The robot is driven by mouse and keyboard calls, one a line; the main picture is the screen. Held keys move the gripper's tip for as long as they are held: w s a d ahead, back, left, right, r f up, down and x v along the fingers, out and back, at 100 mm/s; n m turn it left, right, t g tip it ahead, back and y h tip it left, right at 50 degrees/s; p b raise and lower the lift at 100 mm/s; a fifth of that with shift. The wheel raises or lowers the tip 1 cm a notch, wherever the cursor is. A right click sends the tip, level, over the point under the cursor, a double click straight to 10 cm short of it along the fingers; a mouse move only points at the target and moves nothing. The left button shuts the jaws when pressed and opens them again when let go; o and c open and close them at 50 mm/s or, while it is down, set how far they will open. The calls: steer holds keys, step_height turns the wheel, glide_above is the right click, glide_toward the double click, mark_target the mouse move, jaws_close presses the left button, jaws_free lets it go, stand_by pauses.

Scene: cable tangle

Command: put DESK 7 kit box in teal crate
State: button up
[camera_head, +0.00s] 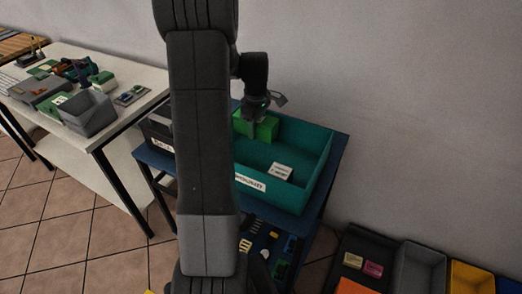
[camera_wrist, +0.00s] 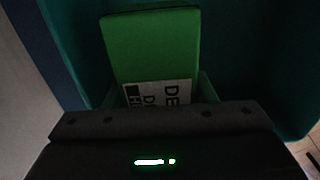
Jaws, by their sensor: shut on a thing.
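The green kit box (camera_head: 264,127) is inside the teal crate (camera_head: 318,165), at its back left. My gripper (camera_head: 255,121) reaches down from above and is shut on the box. In the wrist view the green box (camera_wrist: 150,45) fills the middle, with teal crate walls (camera_wrist: 240,50) around it. Its white label (camera_wrist: 158,93) is partly hidden by my gripper; only letters such as "DE" show. I cannot tell whether the box touches the crate floor.
A small white labelled box (camera_head: 282,171) lies in the crate's front part. The crate stands on a blue cart (camera_head: 339,150) with items on a lower shelf. A white table (camera_head: 140,85) with grey bins is at left. Several open bins (camera_head: 417,267) stand at lower right.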

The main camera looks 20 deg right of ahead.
mark_target(257, 148)
steer(key=shift+f, duration=3.25)
steer(key=shift+f, duration=0.2)
steer(key=o, duration=1.3)
steer(key=shift+o, duration=0.2)
steer(key=shift+r, duration=0.1)
step_height(257, 148, up, 12)
steer(key=shift+r, duration=0.1)
